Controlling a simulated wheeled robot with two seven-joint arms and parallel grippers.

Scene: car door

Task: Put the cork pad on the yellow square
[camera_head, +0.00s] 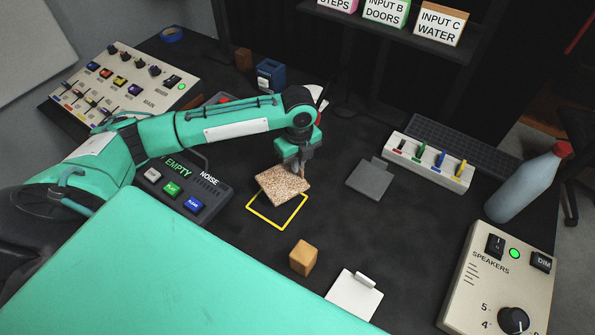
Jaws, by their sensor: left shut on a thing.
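The cork pad (284,187) is a speckled tan square, tilted, in the middle of the head view. My left gripper (297,172) points down and is shut on the cork pad at its far right side. The yellow square (272,226) is an outline on the dark table. The pad is over the far part of the outline and hides it; the near corner and parts of the sides show. The pad looks raised above the table. My right gripper is not in view.
A wooden cube (303,258) and a white pad with a grip (354,295) lie nearer. A dark grey pad (369,180) lies to the right. A button box (183,185) stands left, a slider box (428,163) and a bottle (523,184) right.

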